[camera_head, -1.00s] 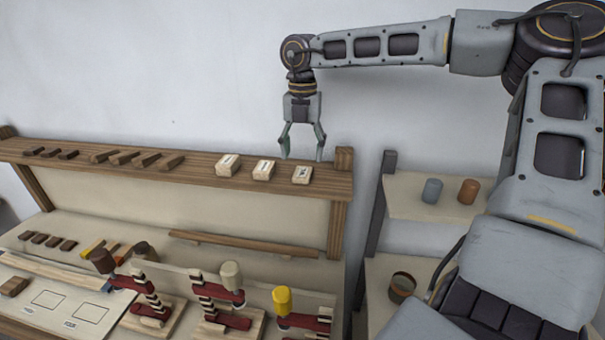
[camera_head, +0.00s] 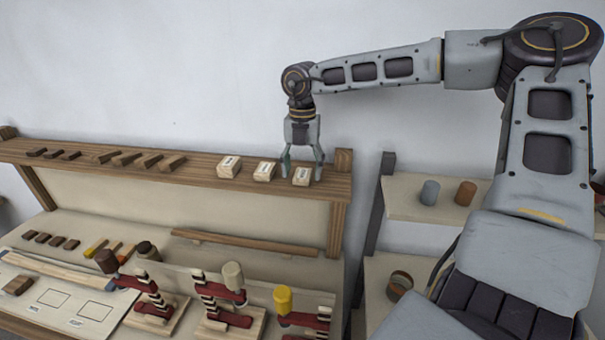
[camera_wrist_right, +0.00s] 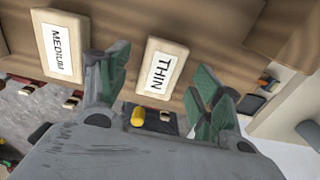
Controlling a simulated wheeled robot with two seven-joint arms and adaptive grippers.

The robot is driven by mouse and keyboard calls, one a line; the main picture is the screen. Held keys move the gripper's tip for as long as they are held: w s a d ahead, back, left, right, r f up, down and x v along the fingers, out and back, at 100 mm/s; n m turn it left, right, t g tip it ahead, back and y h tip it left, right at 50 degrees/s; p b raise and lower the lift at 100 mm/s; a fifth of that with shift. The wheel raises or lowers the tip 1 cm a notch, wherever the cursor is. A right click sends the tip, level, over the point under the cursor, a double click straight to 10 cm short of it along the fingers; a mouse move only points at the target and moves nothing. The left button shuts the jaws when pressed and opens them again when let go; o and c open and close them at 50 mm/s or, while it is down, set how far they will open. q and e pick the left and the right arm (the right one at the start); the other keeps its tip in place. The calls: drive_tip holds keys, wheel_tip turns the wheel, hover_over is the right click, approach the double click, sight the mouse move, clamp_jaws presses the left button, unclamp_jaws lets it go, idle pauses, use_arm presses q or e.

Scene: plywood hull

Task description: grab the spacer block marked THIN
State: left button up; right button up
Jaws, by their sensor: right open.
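The THIN spacer block (camera_head: 301,178) is the rightmost of the three pale wooden blocks on the upper shelf. In the right wrist view its white THIN label shows on the block (camera_wrist_right: 161,70). My right gripper (camera_head: 303,172) points down over it, open, with a finger at either side. In the wrist view the gripper (camera_wrist_right: 160,78) has the block in the gap between its green-padded fingers, with no grip on it. I cannot tell whether the fingers touch it. My left gripper is not in view.
The MEDIUM block (camera_wrist_right: 60,47) lies left of THIN, also seen on the shelf (camera_head: 264,171). Another pale block (camera_head: 229,167) is farther left. The shelf's end post (camera_head: 343,162) stands close to the right finger. Clamps and mallet-like tools (camera_head: 232,276) stand below.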

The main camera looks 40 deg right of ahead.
drive_tip(key=shift+f, duration=0.4)
drive_tip(key=c, duration=0.9)
